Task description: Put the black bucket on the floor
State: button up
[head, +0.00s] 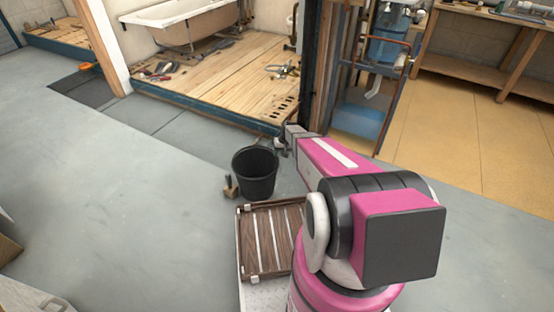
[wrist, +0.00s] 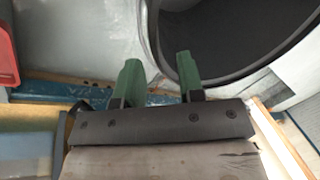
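In the head view my gripper (head: 281,146) is beside the bucket's upper right rim. The grey floor (head: 130,200) is broad and bare.
The slatted tray (head: 248,250) lies in front of the bucket. A small brush-like tool (head: 230,187) is at the bucket's left. A raised wooden platform (head: 215,85) with tools and a bathtub (head: 185,22) is behind. Open floor lies left.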

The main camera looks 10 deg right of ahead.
jog(key=s+r+m+h, duration=0.1)
jog(key=s+r+h, duration=0.2)
jog(key=s+r, duration=2.4)
jog(key=shift+s+d+r+g, duration=0.15)
jog(key=shift+s+r+g, duration=0.2)
jog(key=shift+r, duration=0.55)
jog(key=shift+d, duration=0.1)
